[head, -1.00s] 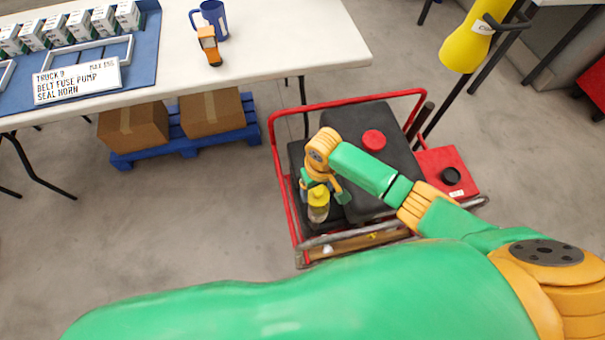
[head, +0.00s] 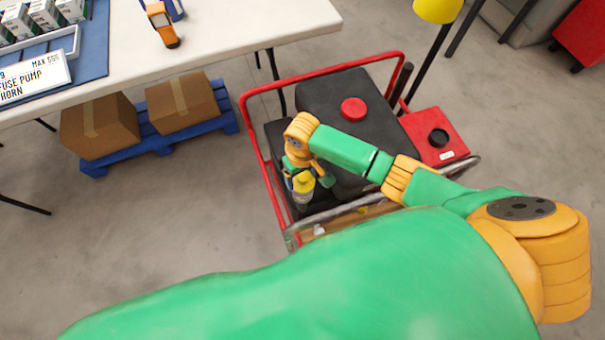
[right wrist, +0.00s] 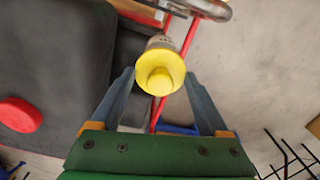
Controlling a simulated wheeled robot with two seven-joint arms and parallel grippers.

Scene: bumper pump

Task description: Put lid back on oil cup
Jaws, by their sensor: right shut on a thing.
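A yellow lid (head: 303,182) shows at my right gripper, over the left end of the red-framed cart. A clear-grey cup body (head: 303,199) shows just below it. In the right wrist view the round yellow lid (right wrist: 160,75) with a raised knob sits between my fingertips, and the grey cup (right wrist: 160,42) shows just beyond it. My right gripper (head: 306,182) is shut on the lid; its fingers (right wrist: 159,78) also show in the right wrist view. I cannot tell whether the lid is fully seated on the cup. My left gripper is not in view.
The cart's red rail (head: 320,76) surrounds a black tank (head: 345,95) with a red cap (head: 353,109). A red box (head: 437,135) stands on its right. A white table (head: 225,45) is at upper left, with cartons (head: 182,102) on a blue pallet (head: 160,145) below.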

